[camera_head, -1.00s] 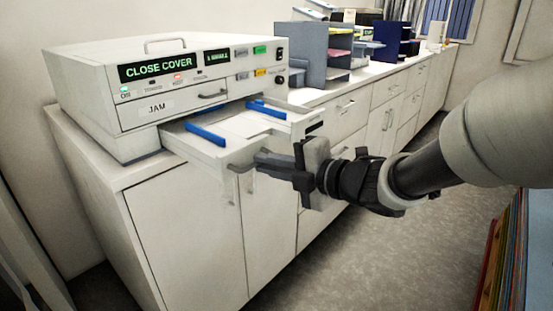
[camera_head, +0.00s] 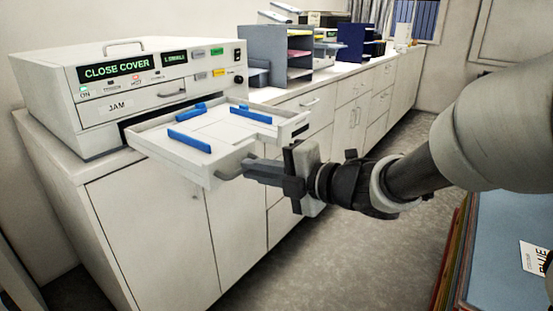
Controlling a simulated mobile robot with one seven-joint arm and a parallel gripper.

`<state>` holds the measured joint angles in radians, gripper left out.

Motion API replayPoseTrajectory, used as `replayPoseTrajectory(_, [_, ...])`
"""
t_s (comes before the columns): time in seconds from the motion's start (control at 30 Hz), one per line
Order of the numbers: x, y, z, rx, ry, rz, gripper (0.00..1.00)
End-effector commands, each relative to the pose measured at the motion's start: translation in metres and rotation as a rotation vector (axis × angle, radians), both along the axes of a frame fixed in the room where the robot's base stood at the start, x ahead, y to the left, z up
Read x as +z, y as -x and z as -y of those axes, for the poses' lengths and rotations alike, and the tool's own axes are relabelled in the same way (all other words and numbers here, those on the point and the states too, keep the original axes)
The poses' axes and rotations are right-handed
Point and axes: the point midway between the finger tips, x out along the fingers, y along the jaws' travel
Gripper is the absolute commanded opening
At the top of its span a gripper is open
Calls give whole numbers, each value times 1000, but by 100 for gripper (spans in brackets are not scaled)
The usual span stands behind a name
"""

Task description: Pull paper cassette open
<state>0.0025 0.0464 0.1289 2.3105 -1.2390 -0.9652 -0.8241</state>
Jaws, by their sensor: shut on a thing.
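The white machine (camera_head: 45,108) stands on the counter at the left. Its display reads CLOSE COVER and a label reads JAM. The paper cassette (camera_head: 165,154) extends from the machine's front, past the counter edge, with blue guides (camera_head: 189,140) inside it. My gripper (camera_head: 250,172) is shut on the cassette's front handle (camera_head: 230,172). The gripper reaches in from the right, and its fingers hide part of the handle. The cassette looks roughly level.
White cabinets (camera_head: 150,235) run under the counter. Grey shelves with trays (camera_head: 277,55) and dark blue holders (camera_head: 350,43) stand farther along it. A blue-topped table (camera_head: 510,225) is at the lower right. Grey floor (camera_head: 340,265) lies open between.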

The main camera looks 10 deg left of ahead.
Motion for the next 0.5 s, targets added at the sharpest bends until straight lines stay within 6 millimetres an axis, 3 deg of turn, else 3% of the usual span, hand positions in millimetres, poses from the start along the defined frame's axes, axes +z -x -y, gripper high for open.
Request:
replayPoseTrajectory(0.27, [0,0,0,-1,0,0,0])
replayPoseTrajectory(0.3, [0,0,0,-1,0,0,11])
replayPoseTrajectory(0.4, [0,0,0,-1,0,0,28])
replayPoseTrajectory(0.5, [0,0,0,-1,0,0,28])
